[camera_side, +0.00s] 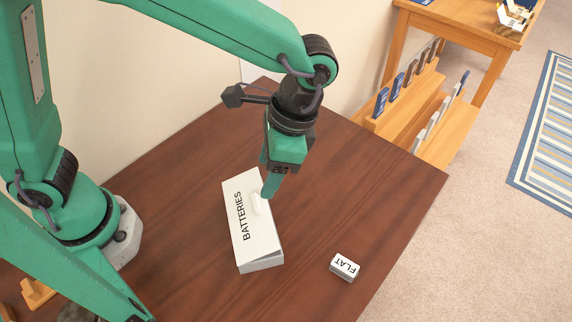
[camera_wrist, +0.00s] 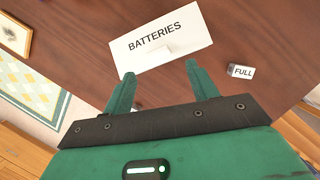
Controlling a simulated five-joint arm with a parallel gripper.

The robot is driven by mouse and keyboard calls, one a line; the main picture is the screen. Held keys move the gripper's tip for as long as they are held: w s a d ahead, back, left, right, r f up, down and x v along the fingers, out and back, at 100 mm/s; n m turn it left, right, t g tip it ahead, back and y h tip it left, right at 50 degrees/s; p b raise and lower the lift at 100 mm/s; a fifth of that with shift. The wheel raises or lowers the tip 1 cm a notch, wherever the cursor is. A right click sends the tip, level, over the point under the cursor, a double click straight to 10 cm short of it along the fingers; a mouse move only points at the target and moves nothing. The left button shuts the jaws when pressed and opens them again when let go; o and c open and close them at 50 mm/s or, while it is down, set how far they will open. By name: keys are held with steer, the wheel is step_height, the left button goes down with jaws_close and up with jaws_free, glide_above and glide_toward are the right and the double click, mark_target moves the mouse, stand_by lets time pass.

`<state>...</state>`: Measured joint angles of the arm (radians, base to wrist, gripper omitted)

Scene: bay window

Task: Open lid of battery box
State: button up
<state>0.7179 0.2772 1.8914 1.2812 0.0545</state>
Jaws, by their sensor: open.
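The white battery box (camera_side: 262,266) lies on the brown table, its lid (camera_side: 243,225) marked BATTERIES lying over the top. A thin wedge shows at its near end; I cannot tell if it is a gap. A small white handle (camera_side: 261,204) stands on the lid near its right long edge. The lid (camera_wrist: 185,30) and handle (camera_wrist: 152,53) also show in the wrist view. My gripper (camera_side: 268,194) points down at the handle, fingers open and empty. In the wrist view my gripper (camera_wrist: 160,70) has its fingertips apart, with the handle just beyond and between them; contact is unclear.
A small white block marked FLAT (camera_side: 345,267) lies right of the box. Another marked FULL (camera_wrist: 240,71) lies beyond the box's right end in the wrist view; my arm hides it from the side. The table (camera_side: 390,190) is otherwise mostly clear, with its edge at right.

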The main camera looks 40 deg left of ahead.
mark_target(256, 200)
steer(key=shift+w+d+n+g, duration=0.2)
steer(key=shift+w+n+g, duration=0.1)
steer(key=shift+n, duration=0.7)
steer(key=shift+y, duration=0.3)
steer(key=shift+x, duration=3.95)
steer(key=shift+s+d, duration=0.1)
steer(key=shift+d, duration=0.1)
jaws_close()
